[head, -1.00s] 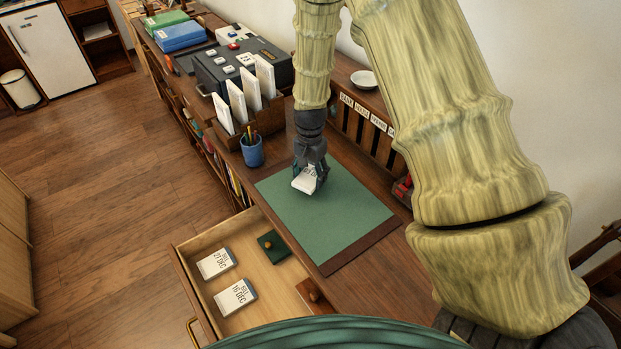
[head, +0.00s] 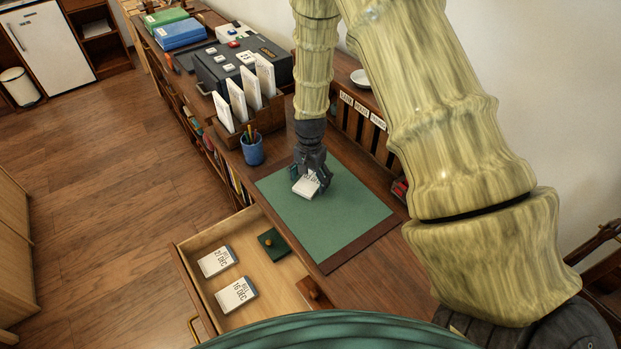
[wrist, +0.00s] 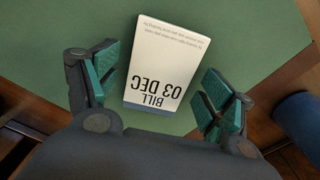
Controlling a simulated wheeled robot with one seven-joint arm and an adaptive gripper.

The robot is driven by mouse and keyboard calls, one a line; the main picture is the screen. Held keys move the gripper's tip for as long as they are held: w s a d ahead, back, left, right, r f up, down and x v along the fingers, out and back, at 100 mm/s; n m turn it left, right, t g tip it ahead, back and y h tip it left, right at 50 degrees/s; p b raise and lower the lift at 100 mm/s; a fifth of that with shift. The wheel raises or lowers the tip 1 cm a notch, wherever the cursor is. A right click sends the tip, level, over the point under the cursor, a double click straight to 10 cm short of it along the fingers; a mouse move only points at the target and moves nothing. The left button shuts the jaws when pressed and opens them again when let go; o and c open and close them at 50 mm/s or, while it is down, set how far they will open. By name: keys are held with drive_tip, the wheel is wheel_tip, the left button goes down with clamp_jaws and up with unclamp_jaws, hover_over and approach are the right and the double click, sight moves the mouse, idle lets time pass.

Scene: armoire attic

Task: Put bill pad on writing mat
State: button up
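The bill pad (head: 305,187), a white block marked "BILL 03 DEC" in the wrist view (wrist: 168,62), lies on the green writing mat (head: 335,215), near its far left part. My gripper (head: 312,172) is just above the pad, pointing down. In the wrist view the teal-padded fingers stand apart on either side of the pad, with green mat showing in the gaps, so the gripper is open. Part of the pad is hidden by the gripper in the head view.
An open drawer (head: 267,278) at the front holds two more bill pads (head: 217,261) (head: 236,294) and a green knobbed block (head: 273,245). A blue pencil cup (head: 252,149) and a letter rack (head: 262,120) stand left of the mat. Pigeonholes (head: 362,130) stand behind. The mat's near right part is clear.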

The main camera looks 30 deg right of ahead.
sight(310, 182)
wheel_tip(310, 182, up, 12)
drive_tip(key=b, duration=0.2)
drive_tip(key=shift+r, duration=0.15)
idle(0.6)
